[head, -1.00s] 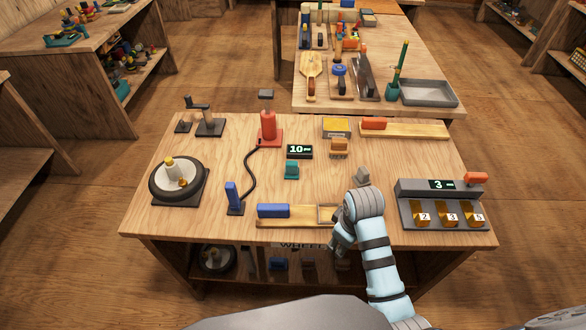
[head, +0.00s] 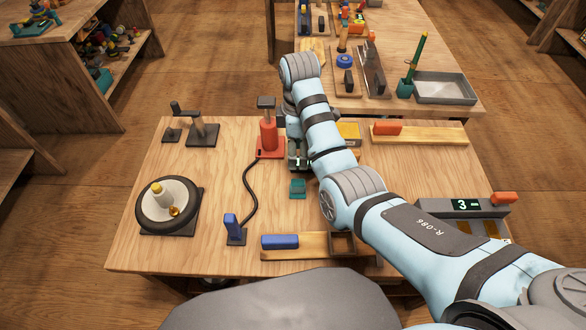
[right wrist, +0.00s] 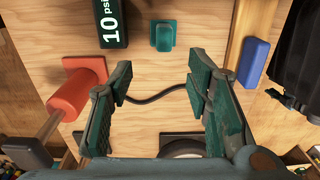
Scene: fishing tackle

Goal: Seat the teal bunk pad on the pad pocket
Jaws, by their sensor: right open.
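The teal bunk pad (head: 297,188) lies on the bench's bare wood, in front of the pressure display. It also shows whole in the right wrist view (right wrist: 163,36), lying beyond the fingertips. The pad pocket (head: 342,243) is a square dark-rimmed recess near the right end of the front wooden board; it looks empty, and my arm passes close by it. My right gripper (right wrist: 158,82) is open with nothing between its fingers. My left gripper is not in view.
A blue pad (head: 280,242) sits on the front board (head: 308,252). A red pump (head: 268,135) with a black hose stands left of my gripper. A wheel (head: 168,204) lies at left. A counter box (head: 463,206) stands at right, partly behind my arm.

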